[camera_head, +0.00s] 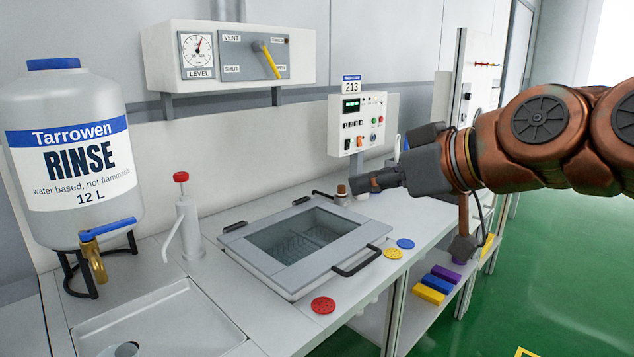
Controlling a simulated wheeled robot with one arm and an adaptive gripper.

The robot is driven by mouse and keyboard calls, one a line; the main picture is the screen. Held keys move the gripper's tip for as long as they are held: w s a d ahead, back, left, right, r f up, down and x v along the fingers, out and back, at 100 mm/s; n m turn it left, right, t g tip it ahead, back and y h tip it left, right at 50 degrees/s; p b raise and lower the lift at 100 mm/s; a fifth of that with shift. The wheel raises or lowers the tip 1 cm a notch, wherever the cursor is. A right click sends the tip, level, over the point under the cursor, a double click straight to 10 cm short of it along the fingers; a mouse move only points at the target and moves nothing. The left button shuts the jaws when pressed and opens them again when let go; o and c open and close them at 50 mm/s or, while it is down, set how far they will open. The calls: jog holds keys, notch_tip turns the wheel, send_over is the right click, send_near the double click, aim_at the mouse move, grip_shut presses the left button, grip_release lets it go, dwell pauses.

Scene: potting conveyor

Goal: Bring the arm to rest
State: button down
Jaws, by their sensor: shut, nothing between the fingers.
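My gripper (375,181) is at the end of my copper-coloured arm, which reaches in from the right edge. It points left over the back right part of the white bench. Its dark grey fingers are shut with nothing between them. A small brown-topped item (342,190) stands on the bench just left of the fingertips. I cannot tell whether they touch.
A sunken basin (347,255) with a handled frame is in the bench (215,213). Red (323,305), yellow (392,253) and blue (405,243) discs lie near its front edge. A pump bottle (187,225) and large rinse jug (70,150) stand left. Control box 213 (345,135) stands behind.

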jog(key=s+d+f+m+g+h+p, duration=0.4)
jog(key=s+f+p, duration=0.4)
jog(key=s, duration=0.3)
jog(key=s+d+f+m+g+h+p, duration=0.4)
jog(key=s+d+f+g+h+p, duration=0.1)
jog(key=s, duration=0.7)
notch_tip(320, 180, down, 5)
jog(key=d+g+p, duration=0.1)
jog(key=d+p, duration=0.1)
jog(key=p, duration=0.1)
jog(key=shift+s+d+r+g, duration=0.2)
jog(key=shift+s+d+g, duration=0.1)
jog(key=shift+g, duration=0.1)
jog(key=shift+w+m, duration=0.1)
jog(key=shift+m, duration=0.2)
